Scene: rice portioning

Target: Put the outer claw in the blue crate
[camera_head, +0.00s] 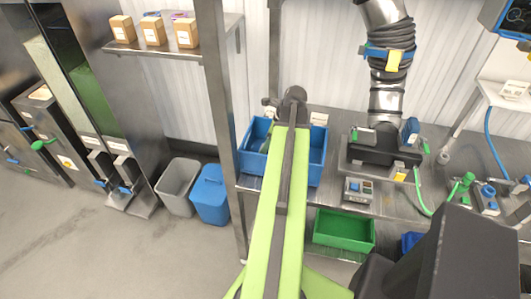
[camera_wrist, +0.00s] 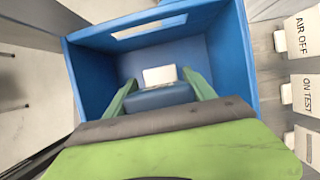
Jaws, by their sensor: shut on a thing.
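The blue crate (camera_head: 317,158) stands on the steel bench, with my arm across its middle. It fills much of the wrist view (camera_wrist: 232,45), where I look down into it. My gripper (camera_wrist: 158,82) has its two green fingers inside the crate's opening. They are shut on a dark blue block-like piece (camera_wrist: 160,98), which I take as the outer claw. A white rectangle (camera_wrist: 159,75) shows just beyond it; I cannot tell whether it belongs to the piece. Whether the piece touches the crate floor cannot be told.
A green crate (camera_head: 343,231) sits on the lower shelf. Machine fittings (camera_head: 385,150) stand right of the blue crate. A steel post (camera_head: 222,120) rises close on its left. A grey bin (camera_head: 178,186) and a blue bin (camera_head: 210,195) stand on the floor at left.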

